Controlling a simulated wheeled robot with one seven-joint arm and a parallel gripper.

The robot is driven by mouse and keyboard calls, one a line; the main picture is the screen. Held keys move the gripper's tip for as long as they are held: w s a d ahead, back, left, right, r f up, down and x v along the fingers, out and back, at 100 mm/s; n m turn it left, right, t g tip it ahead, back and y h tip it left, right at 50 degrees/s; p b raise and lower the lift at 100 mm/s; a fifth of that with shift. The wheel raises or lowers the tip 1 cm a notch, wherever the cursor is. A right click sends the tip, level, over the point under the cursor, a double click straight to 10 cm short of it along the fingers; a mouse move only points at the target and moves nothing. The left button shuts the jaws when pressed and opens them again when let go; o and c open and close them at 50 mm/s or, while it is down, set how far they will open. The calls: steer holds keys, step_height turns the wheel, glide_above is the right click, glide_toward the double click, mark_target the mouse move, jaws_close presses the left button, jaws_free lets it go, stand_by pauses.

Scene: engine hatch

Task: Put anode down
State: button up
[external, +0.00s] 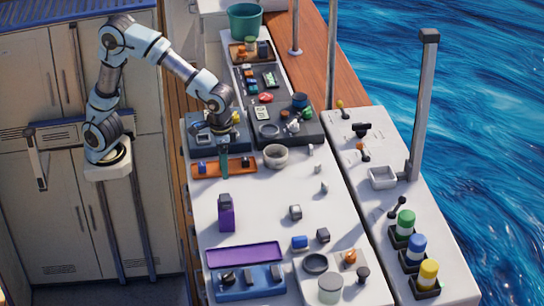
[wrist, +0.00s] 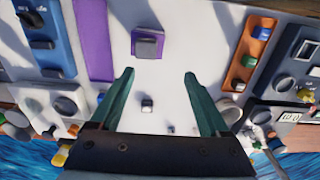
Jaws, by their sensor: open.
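My gripper (external: 224,174) hangs above the white bench top near the orange tray, its green fingers pointing down. In the wrist view my gripper (wrist: 160,78) is open with nothing between its fingers. I cannot tell for sure which thing is the anode.
A purple block with a grey top (external: 226,215) stands on the bench. The orange tray (external: 190,169) holds small items. A grey bowl (external: 275,157) stands at the back. The bench middle is mostly clear.

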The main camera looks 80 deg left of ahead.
steer(key=s+a+f, duration=0.2)
steer(key=a+f, duration=0.1)
steer(key=a, duration=0.4)
steer(key=s+a+f+t, duration=0.1)
steer(key=s+a+f, duration=0.2)
steer(key=a, duration=0.4)
steer(key=s+a+f+m, duration=0.1)
steer(key=a+f, duration=0.3)
steer(key=a, duration=0.4)
steer(key=shift+s+f, duration=0.25)
steer(key=shift+s, duration=0.5)
